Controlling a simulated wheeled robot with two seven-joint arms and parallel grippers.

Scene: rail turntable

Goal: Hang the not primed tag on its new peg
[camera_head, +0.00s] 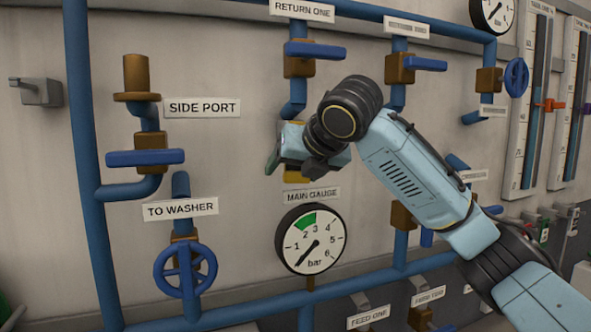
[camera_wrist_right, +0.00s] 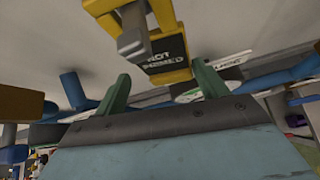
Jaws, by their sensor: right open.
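The not primed tag is a yellow frame with a black lettered panel (camera_wrist_right: 165,55). In the right wrist view it is at the top centre, at a grey peg (camera_wrist_right: 132,28), and appears to hang on it. My right gripper (camera_head: 280,155) is at the wall above the main gauge. Its green fingers stand apart in the right wrist view (camera_wrist_right: 163,87), with the tag beyond and between them, not visibly gripped. My left gripper is out of view.
A grey wall bracket with a bare peg (camera_head: 38,92) is at the far left. Blue pipes, a side port valve (camera_head: 146,157), a washer handwheel (camera_head: 185,270) and the main gauge (camera_head: 311,240) stand out from the wall. A blue valve lever (camera_head: 315,50) is above my right gripper.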

